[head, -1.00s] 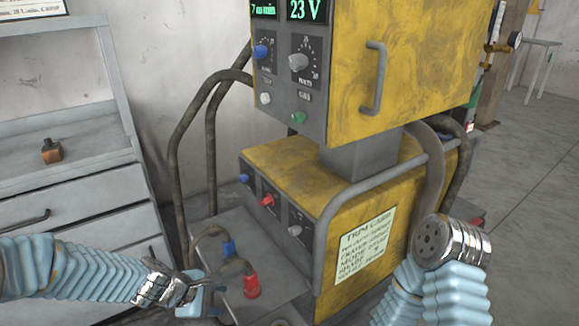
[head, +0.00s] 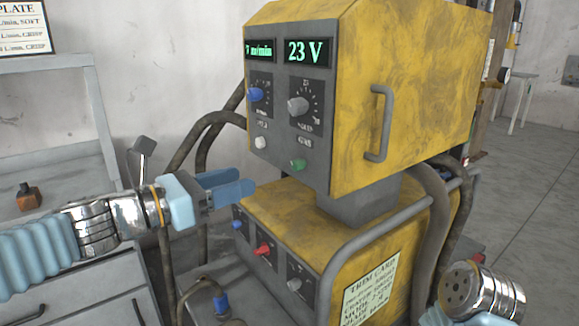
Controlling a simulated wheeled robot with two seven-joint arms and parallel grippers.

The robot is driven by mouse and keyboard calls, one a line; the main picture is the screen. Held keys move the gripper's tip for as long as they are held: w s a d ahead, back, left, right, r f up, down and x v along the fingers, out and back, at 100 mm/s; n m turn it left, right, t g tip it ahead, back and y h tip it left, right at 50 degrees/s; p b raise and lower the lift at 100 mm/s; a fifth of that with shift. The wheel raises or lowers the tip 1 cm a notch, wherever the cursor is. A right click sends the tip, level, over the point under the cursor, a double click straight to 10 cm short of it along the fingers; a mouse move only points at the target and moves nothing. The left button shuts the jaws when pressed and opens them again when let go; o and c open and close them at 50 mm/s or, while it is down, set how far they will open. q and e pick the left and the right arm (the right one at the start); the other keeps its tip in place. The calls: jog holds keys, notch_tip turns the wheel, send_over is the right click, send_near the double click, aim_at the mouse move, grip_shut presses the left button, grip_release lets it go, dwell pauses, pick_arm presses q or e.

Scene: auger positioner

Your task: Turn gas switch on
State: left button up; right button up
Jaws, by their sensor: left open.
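The yellow welding machine (head: 420,90) has a grey upper panel with a blue knob (head: 256,95), a grey knob (head: 298,105), a white button (head: 260,142) and a green button (head: 298,165). Its lower panel has a blue switch (head: 237,225), a red switch (head: 263,250) and a grey switch (head: 294,284). My left gripper (head: 243,182) is open and empty, left of the machine, below the white button and above the lower blue switch in the picture. My right gripper's fingers do not show.
A bent tube rail (head: 345,240) runs in front of the lower unit. A handle (head: 381,122) sticks out from the upper box. Hoses and a blue connector (head: 221,303) are at the bottom. A grey workbench (head: 75,270) stands on the left. Open floor lies at right.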

aim_at(293, 165)
pick_arm(q)
jog(key=x, duration=1.1)
jog(key=shift+w+d, duration=0.1)
jog(key=shift+f, duration=0.1)
grip_shut()
